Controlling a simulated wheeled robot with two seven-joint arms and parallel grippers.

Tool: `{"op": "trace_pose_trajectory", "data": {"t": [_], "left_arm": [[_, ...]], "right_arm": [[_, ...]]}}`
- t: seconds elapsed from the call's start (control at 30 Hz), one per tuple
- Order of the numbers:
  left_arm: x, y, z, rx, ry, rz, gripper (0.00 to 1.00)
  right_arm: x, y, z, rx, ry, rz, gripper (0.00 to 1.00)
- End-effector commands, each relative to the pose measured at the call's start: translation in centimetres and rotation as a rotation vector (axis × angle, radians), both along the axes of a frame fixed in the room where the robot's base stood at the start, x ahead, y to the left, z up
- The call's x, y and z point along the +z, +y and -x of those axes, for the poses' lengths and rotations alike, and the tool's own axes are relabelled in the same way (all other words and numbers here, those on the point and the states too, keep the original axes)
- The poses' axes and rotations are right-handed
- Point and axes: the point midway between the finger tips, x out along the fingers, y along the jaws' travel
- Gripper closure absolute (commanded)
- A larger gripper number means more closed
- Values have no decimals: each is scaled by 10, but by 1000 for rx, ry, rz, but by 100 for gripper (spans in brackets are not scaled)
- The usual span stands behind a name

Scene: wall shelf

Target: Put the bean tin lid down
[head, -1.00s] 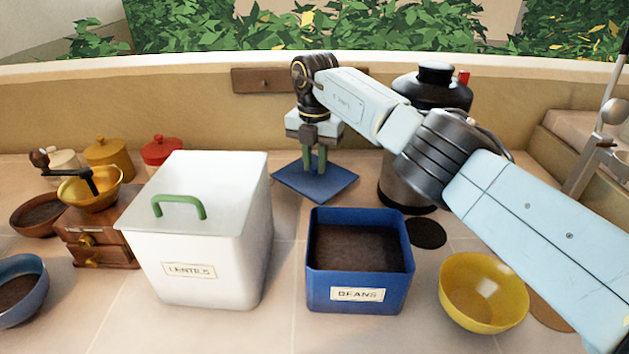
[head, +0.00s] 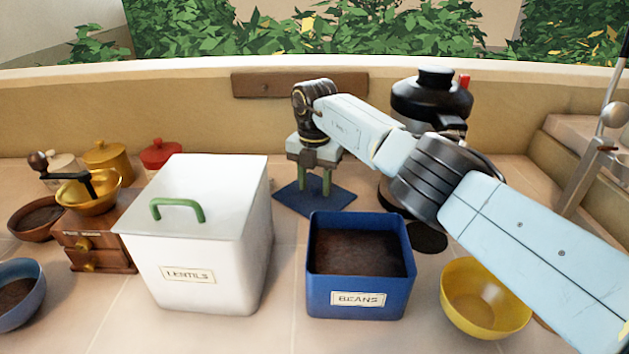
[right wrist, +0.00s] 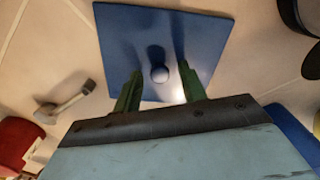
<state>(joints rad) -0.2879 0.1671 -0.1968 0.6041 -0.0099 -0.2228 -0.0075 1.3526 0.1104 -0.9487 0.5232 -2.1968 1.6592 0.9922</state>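The bean tin lid (head: 345,198), a flat blue square, lies on the counter behind the bean tin. Its round knob (right wrist: 160,74) shows in the right wrist view. My right gripper (head: 314,192) is over the lid, pointing down. Its two green fingers are apart, one on each side of the knob, with a visible gap to it. The open blue bean tin (head: 358,287), labelled BEANS, is full of dark contents. My left gripper is out of view.
A white lentil tin (head: 215,270) with a green-handled lid stands left of the bean tin. A yellow bowl (head: 484,298) is at the right, and a dark metal canister (head: 432,98) stands behind my right arm. A coffee grinder (head: 95,235) is at the left.

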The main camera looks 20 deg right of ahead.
Motion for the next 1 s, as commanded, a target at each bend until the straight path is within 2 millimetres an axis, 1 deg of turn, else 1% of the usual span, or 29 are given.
{"op": "trace_pose_trajectory", "data": {"t": [0.2,0.27,0.33,0.47,0.7,0.83,1.0], "left_arm": [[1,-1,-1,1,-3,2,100],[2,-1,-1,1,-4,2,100],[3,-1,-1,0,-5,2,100],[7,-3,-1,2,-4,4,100],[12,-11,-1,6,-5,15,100],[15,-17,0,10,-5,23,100],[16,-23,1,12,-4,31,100]], "right_arm": [[2,0,0,0,0,0,58],[5,0,0,0,-1,0,58],[13,0,-1,0,-2,0,58],[38,-1,-1,-1,-4,1,58],[90,0,-1,-2,-2,0,58],[110,0,-1,-1,-2,1,58],[122,0,0,0,0,0,58]]}}
